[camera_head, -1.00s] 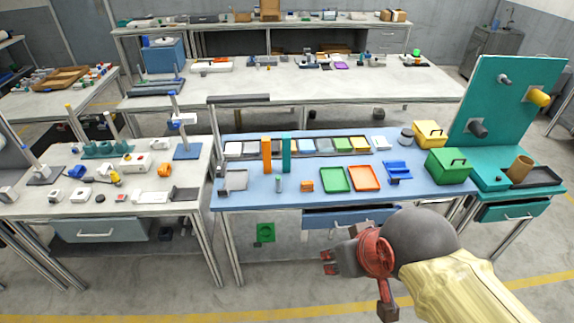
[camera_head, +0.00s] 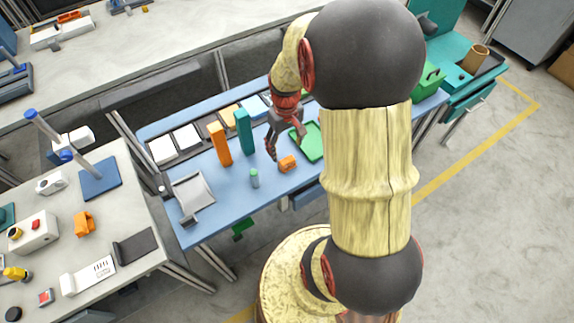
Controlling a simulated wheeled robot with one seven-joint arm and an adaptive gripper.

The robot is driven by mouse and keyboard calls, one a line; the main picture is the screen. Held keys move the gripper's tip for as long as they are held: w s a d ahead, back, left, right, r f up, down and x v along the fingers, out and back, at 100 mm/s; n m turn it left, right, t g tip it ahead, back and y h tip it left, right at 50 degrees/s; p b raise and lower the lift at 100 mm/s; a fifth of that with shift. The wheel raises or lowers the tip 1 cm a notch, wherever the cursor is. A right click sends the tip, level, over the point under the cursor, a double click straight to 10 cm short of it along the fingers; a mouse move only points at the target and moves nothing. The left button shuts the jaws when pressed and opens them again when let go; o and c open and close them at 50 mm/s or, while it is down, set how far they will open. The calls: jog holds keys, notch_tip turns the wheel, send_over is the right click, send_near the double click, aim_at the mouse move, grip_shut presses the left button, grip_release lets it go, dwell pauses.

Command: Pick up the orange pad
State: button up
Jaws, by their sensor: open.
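A small orange block (camera_head: 288,164) lies on the blue bench (camera_head: 222,208), near its front edge. My arm hides the right part of the bench.
A tall orange block (camera_head: 219,144) and a tall teal block (camera_head: 244,132) stand left of my gripper. A small green-topped cylinder (camera_head: 254,178) stands in front. A green tray (camera_head: 312,146) lies to the right, a grey tray (camera_head: 193,193) at the left.

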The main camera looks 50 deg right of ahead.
aim_at(287, 160)
jog(key=f, duration=0.1)
jog(key=f+b, duration=0.1)
jog(key=f, duration=0.1)
jog(key=shift+d+f, duration=0.2)
jog(key=shift+f, duration=0.05)
notch_tip(287, 160, down, 5)
jog(key=shift+s+b, duration=0.1)
jog(key=shift+b, duration=0.95)
jog(key=shift+r, duration=0.1)
jog(key=shift+c, duration=1.4)
